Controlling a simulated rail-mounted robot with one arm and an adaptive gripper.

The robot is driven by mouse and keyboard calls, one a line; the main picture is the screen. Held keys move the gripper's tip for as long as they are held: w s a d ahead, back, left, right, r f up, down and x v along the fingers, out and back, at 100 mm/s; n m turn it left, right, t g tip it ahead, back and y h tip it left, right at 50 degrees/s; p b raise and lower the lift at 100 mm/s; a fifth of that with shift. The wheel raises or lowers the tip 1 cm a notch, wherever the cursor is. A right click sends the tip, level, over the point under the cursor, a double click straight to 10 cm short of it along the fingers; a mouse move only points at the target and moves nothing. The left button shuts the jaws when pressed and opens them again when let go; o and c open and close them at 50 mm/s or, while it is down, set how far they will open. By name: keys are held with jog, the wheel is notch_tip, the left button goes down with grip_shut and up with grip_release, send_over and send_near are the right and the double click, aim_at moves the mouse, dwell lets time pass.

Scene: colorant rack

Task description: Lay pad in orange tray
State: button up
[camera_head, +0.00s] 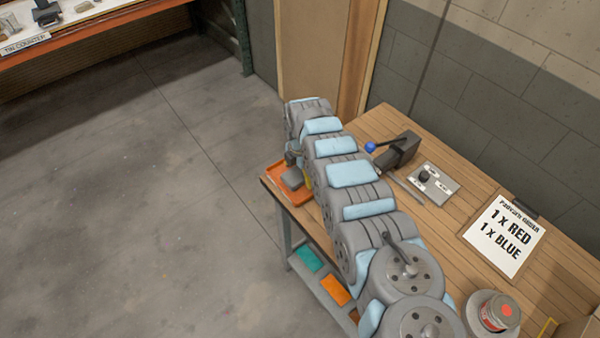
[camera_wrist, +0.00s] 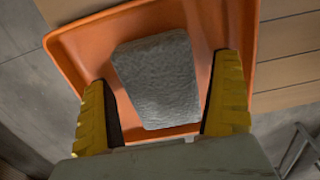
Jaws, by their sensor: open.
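The grey pad (camera_wrist: 157,80) lies in the orange tray (camera_wrist: 85,45) in the wrist view, on the tray's floor between my fingers. My gripper (camera_wrist: 165,105) is open, with one yellow finger on each side of the pad; gaps show between the pad and both fingers. In the head view the pad (camera_head: 293,179) shows small inside the orange tray (camera_head: 299,199) at the left end of the wooden bench. My arm covers part of the tray there, and my gripper is mostly hidden behind it.
On the wooden bench (camera_head: 440,215) stand a dark device with a blue knob (camera_head: 400,150), a grey plate with a black knob (camera_head: 433,183), an order sign (camera_head: 503,235) and a red-marked can (camera_head: 499,312). Teal (camera_head: 308,259) and orange (camera_head: 334,289) pieces lie on a lower shelf.

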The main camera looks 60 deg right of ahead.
aim_at(300, 172)
notch_tip(300, 172, up, 12)
jog(key=p, duration=0.1)
jog(key=shift+r+p, duration=0.2)
jog(key=shift+p, duration=0.15)
dwell(0.4)
